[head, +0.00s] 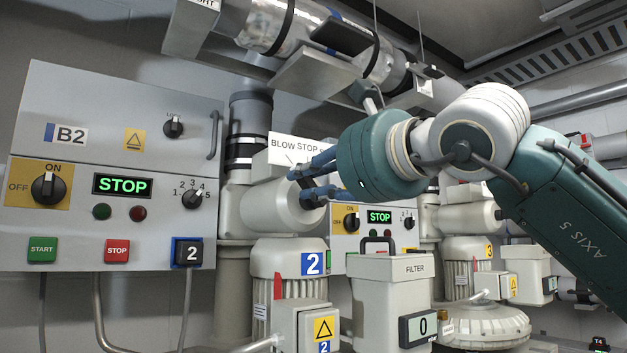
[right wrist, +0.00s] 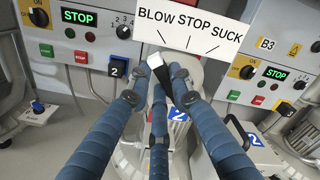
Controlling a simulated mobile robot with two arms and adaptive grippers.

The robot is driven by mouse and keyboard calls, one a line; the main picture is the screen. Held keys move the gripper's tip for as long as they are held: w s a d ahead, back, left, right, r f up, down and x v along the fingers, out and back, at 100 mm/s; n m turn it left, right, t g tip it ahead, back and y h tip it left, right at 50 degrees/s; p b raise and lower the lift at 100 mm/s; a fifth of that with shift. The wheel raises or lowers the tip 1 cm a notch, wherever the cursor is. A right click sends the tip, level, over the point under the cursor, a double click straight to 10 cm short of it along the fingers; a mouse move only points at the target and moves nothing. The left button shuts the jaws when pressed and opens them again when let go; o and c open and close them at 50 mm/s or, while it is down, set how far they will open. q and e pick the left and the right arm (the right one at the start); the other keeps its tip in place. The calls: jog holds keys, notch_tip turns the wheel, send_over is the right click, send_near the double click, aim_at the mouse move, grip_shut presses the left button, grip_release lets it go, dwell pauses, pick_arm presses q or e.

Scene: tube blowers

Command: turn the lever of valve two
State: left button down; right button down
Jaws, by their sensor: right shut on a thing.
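The valve two body (head: 262,208) is a pale round housing above the blower motor marked 2 (head: 288,262). Its sign (right wrist: 190,27) reads BLOW, STOP, SUCK, with a line under each word. The lever (right wrist: 155,61) has a white end and a dark part. In the right wrist view it leans up and left, its white end below the BLOW line. My right gripper (right wrist: 163,82) is shut on the lever, with blue fingers on both sides. In the head view the right gripper (head: 306,180) reaches the valve from the right and hides most of the lever. My left gripper is not in view.
Control panel B2 (head: 112,225) stands at left, showing a green STOP, with dials and buttons. A grey filter box (head: 388,290) stands below my right arm. Panel B3 (right wrist: 268,75) is right of the sign. Pipes (head: 325,40) run overhead.

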jog(key=shift+f+n, duration=0.15)
jog(key=shift+n, duration=0.25)
jog(key=c, duration=1.5)
grip_release()
jog(key=shift+c, duration=0.2)
jog(key=v, duration=1.2)
jog(key=shift+a, duration=0.1)
